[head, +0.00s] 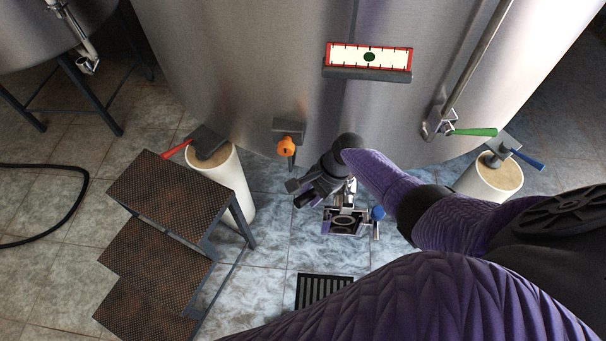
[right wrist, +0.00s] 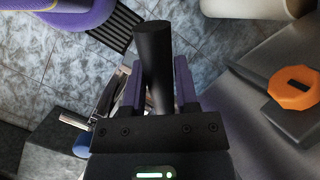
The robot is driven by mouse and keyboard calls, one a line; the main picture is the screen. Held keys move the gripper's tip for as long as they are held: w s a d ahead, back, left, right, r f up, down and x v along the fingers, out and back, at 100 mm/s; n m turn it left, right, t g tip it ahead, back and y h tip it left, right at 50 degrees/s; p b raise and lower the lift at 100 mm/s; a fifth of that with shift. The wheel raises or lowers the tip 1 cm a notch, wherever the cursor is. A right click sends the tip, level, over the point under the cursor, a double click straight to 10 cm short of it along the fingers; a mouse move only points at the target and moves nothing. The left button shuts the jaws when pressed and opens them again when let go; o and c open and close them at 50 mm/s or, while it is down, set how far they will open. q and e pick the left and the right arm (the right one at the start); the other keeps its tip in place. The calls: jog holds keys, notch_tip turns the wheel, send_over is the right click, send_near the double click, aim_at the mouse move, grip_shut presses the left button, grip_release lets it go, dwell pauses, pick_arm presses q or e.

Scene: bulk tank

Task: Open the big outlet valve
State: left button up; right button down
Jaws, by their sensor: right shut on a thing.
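In the head view my right gripper (head: 306,193) is low in front of the big steel tank (head: 240,75), left of a silver metal fitting (head: 345,222) with a blue knob (head: 378,212). In the right wrist view its two purple fingers (right wrist: 158,90) are closed on either side of a thick black round bar (right wrist: 153,55), which looks like a handle. The bar's free end sticks out past the fingertips. What it joins to is hidden behind the gripper, so I cannot tell if it belongs to the silver fitting. My left gripper is not in view.
An orange knob (head: 286,147) sits on the tank just above left. Red (head: 176,150), green (head: 474,132) and blue (head: 527,159) levers show farther out. A floor drain (head: 323,290) lies below on clear tiles.

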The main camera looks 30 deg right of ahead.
jog(key=shift+s+d+n+g+p, duration=0.2)
jog(key=shift+s+d+n+g, duration=0.15)
jog(key=shift+s+n, duration=0.45)
jog(key=shift+s+d+n+g+p, duration=0.15)
jog(key=shift+s+d+n+g, duration=0.25)
jog(key=shift+s+n, duration=0.4)
jog(key=shift+s+d+n+g+p, duration=0.2)
jog(key=shift+s+d+n+g, duration=0.15)
jog(key=shift+s+n, duration=0.45)
jog(key=shift+c, duration=1.8)
grip_release()
jog(key=p+v, duration=0.5)
jog(key=v, duration=0.5)
